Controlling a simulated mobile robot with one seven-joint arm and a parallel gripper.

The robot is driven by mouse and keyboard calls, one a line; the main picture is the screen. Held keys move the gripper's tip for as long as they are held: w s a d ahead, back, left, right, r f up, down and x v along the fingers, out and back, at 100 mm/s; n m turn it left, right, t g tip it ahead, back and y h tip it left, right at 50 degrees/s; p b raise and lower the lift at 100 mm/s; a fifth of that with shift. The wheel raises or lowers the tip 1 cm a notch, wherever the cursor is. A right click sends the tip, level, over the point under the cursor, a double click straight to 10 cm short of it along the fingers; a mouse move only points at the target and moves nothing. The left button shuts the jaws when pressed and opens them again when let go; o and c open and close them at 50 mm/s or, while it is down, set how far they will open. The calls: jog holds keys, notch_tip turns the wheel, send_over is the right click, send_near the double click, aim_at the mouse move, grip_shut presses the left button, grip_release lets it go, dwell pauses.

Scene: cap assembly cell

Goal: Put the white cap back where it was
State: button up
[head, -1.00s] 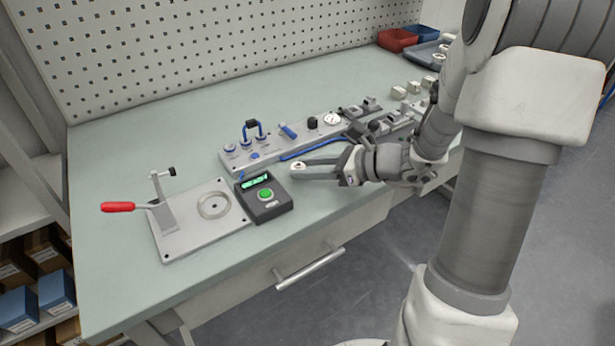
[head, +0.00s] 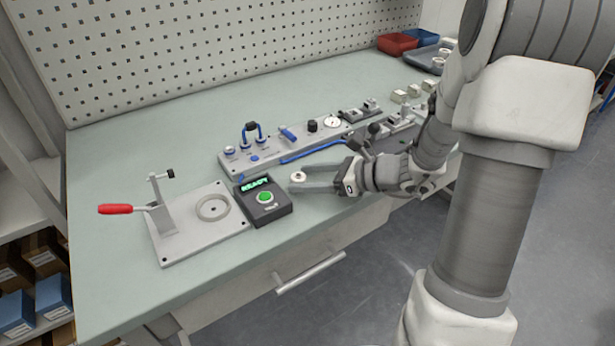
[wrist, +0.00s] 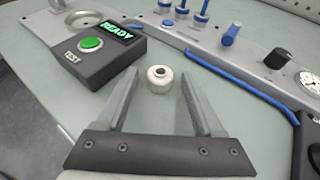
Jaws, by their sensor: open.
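The white cap (head: 298,176) is a small round piece with a dark centre hole. It appears to stand upright on the pale green bench, just right of the black test box (head: 264,199). In the wrist view the cap (wrist: 160,78) lies between the tips of my gripper (wrist: 160,87), with a visible gap on both sides. My gripper (head: 299,180) is open and low over the bench, reaching in from the right. In the head view the near finger passes just in front of the cap.
A fixture plate (head: 179,238) with a ring and a red-handled clamp (head: 122,209) lies left of the test box, whose display reads READY. Behind the cap is a long grey panel (head: 243,160) with blue handles and a gauge. A blue bar (wrist: 250,90) runs near the right finger.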

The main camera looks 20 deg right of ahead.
jog(key=p+v, duration=0.2)
jog(key=v, duration=1)
jog(key=shift+r+p, duration=0.1)
jog(key=shift+p, duration=0.25)
jog(key=shift+a, duration=0.1)
